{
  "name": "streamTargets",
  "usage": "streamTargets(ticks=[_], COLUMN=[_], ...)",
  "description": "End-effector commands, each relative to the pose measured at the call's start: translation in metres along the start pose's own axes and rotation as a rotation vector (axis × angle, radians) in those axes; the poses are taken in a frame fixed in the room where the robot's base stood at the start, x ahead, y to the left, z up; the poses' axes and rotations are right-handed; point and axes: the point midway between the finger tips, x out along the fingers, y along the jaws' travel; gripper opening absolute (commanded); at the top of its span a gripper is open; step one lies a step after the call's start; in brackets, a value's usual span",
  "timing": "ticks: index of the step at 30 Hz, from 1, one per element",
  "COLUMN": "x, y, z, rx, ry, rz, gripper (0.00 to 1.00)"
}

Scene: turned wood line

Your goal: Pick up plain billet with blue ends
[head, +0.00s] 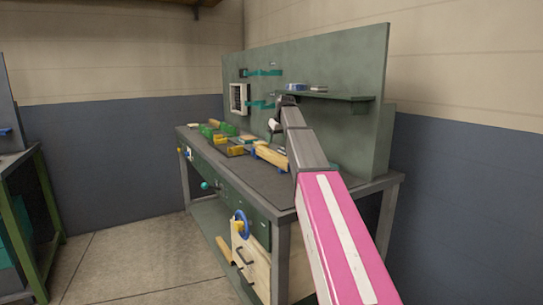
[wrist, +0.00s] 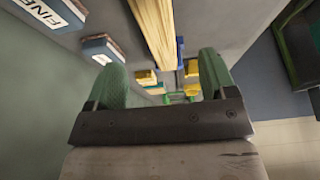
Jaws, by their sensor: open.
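A long pale wooden billet (head: 271,156) lies on the workbench, with blue bits showing near its ends. In the wrist view the billet (wrist: 155,28) runs from the top edge down toward the gap between my fingers, with a narrow blue piece (wrist: 180,54) by its lower end. My gripper (wrist: 162,78) is open with two green fingers spread and nothing between them. In the head view my gripper is small and partly hidden by my arm, above the back of the bench. The billet appears apart from the fingers.
The workbench (head: 262,182) carries several yellow and green pieces (head: 209,131) to the left of the billet. A green back panel (head: 330,65) with a shelf (head: 330,96) rises behind. Labelled blocks (wrist: 100,48) show left in the wrist view. Floor (head: 130,258) is clear in front.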

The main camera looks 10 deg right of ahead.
Motion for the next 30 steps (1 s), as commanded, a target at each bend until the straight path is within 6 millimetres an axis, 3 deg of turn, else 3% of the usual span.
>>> streamTargets(ticks=[5, 12, 22, 30], x=[0.009, 0.043, 0.068, 0.104], y=[0.000, 0.000, 0.001, 0.003], z=[0.000, 0.000, 0.002, 0.004], rx=[0.000, 0.000, 0.000, 0.000], ry=[-0.001, -0.001, -0.001, 0.000], rz=[0.000, 0.000, 0.000, 0.000], gripper=[0.78, 0.78, 0.78, 0.78])
